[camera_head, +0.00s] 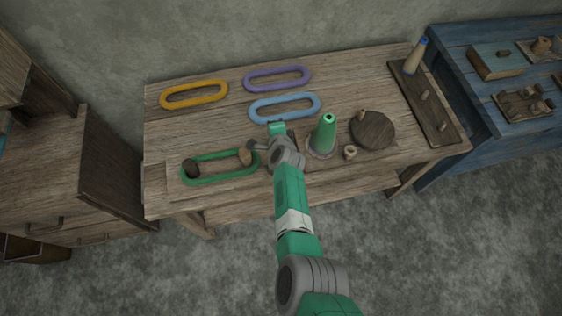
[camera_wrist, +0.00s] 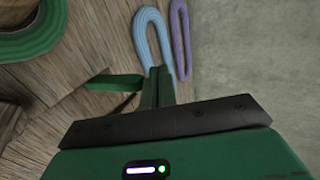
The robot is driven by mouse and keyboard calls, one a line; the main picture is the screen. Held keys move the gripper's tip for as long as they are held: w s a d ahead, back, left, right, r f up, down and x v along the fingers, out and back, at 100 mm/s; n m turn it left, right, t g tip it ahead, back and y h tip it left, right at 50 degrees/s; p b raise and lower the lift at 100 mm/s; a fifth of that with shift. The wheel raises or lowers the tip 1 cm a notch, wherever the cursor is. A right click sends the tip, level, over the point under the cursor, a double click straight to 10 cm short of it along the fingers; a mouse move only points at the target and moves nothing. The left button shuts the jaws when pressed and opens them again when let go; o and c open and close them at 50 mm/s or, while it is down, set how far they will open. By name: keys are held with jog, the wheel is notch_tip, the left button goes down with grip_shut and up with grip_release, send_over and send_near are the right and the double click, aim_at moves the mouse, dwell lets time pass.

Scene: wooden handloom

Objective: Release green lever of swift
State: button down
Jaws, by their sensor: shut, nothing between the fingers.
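Part of this green loop also shows at the upper left of the wrist view (camera_wrist: 35,40). A short flat green bar, which looks like the green lever (camera_wrist: 110,83), lies just left of my fingertips in the wrist view. In the head view I cannot make it out; my arm may cover it. My gripper (camera_wrist: 158,85) is shut and empty, with the fingers together. In the head view my gripper (camera_head: 277,129) is right of the swift, near the blue loop.
Blue (camera_head: 285,107), purple (camera_head: 277,78) and yellow (camera_head: 194,95) yarn loops lie at the back of the wooden table (camera_head: 215,130). A green cone (camera_head: 324,133) stands close to the right of my arm. A round wooden disc (camera_head: 373,131) lies further right.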

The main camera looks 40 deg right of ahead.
jog(key=shift+r, duration=0.1)
dwell(0.4)
jog(key=shift+r+p, duration=0.75)
jog(key=shift+p, duration=0.1)
jog(key=s+a+r+p, duration=0.4)
jog(key=s+r+p, duration=0.3)
jog(key=r+p, duration=0.3)
jog(key=shift+s+a+r+p, duration=0.25)
jog(key=shift+r+p, duration=0.15)
jog(key=shift+p, duration=0.85)
